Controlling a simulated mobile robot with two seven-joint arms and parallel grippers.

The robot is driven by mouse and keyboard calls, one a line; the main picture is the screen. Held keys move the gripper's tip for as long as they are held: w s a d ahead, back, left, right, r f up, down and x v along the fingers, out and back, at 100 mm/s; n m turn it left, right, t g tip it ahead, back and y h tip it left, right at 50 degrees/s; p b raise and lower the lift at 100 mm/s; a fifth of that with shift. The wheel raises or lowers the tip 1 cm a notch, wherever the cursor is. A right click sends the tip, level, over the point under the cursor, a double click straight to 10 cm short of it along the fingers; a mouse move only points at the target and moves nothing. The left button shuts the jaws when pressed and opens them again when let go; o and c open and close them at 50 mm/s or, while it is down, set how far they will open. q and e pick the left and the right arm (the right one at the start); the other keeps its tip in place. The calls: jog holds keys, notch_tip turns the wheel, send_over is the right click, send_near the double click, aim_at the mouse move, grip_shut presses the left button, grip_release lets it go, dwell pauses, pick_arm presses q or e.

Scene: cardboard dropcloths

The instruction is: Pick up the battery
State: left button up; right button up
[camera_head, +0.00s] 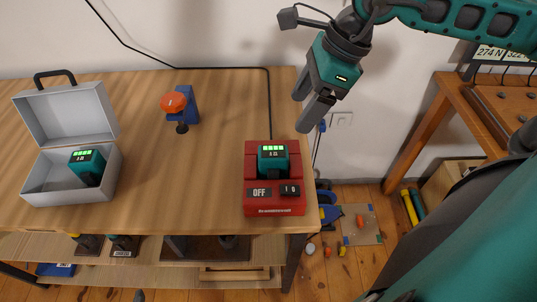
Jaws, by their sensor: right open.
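One teal and black battery (272,157) with a green lit display sits in a red charger (274,205) marked OFF at the right end of the wooden table. Another similar battery (88,165) sits inside an open grey case (70,192) at the left of the table. My right gripper (307,109) is open and empty. It hangs in the air above the table's right edge, up and to the right of the charger, with its fingers pointing down. My left gripper is not in view.
A blue device with an orange knob (174,102) stands toward the back. A black cable (220,68) runs from the wall to the charger. The table (190,185) is clear between case and charger. A side table (450,105) stands at right.

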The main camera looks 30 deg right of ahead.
send_over(275, 151)
jog(key=d, duration=0.2)
jog(key=f, duration=0.6)
jog(key=shift+s+f, duration=0.35)
jog(key=shift+s, duration=0.05)
jog(key=x, duration=0.5)
jog(key=shift+s+a, duration=0.1)
jog(key=shift+s, duration=0.1)
jog(key=c, duration=1.2)
